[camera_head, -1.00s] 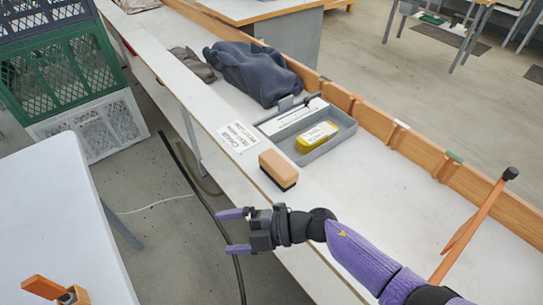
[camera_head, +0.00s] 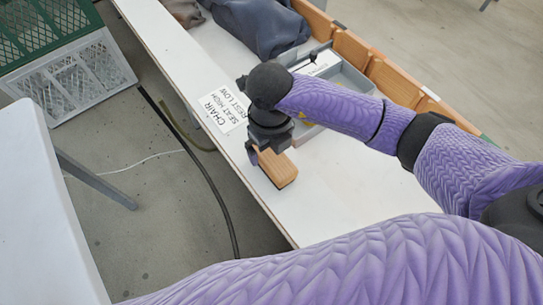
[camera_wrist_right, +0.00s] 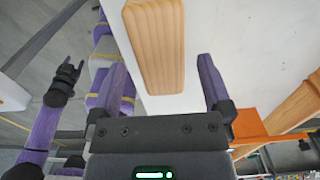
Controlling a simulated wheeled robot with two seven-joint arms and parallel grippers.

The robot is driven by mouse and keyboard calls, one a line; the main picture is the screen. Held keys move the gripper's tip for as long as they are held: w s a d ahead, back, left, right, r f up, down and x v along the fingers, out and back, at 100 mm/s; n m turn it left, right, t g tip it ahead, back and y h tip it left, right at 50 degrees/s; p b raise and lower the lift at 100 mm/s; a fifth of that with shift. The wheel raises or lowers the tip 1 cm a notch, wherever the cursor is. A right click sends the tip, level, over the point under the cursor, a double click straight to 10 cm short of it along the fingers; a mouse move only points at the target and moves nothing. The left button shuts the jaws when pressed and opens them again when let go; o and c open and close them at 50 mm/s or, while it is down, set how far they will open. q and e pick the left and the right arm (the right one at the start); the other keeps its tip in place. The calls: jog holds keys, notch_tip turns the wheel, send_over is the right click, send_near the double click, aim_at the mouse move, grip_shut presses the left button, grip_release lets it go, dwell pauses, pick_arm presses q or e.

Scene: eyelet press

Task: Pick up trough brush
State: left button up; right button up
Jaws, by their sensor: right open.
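The trough brush, a block with a tan wooden top, lies on the white bench top near its front edge; it shows in the head view (camera_head: 281,170). In the right wrist view its wooden back (camera_wrist_right: 156,40) appears as a long rounded block ahead of the fingers. My right gripper (camera_head: 264,154) points down at the brush and hides part of it. In the wrist view its purple fingers are open (camera_wrist_right: 163,72), one to each side of the brush; contact cannot be told. My left gripper (camera_wrist_right: 66,80) shows small at the left of the wrist view, its jaw state unclear.
A printed card (camera_head: 224,109) lies left of the brush. A grey tray (camera_head: 350,78) and dark cloth (camera_head: 262,27) are behind, beside a wooden rail (camera_head: 395,82). Bench space in front of the brush is clear. A white table (camera_head: 45,215) stands at the left.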

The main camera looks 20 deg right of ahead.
aim_at(273, 156)
jog(key=f, duration=0.1)
jog(key=f+b, duration=0.1)
jog(key=f, duration=0.3)
jog(key=shift+s+d, duration=0.15)
jog(key=shift+s, duration=0.2)
jog(key=shift+r, duration=0.1)
grip_shut()
notch_tip(273, 156, up, 9)
jog(key=p, duration=0.3)
jog(key=shift+r, duration=0.5)
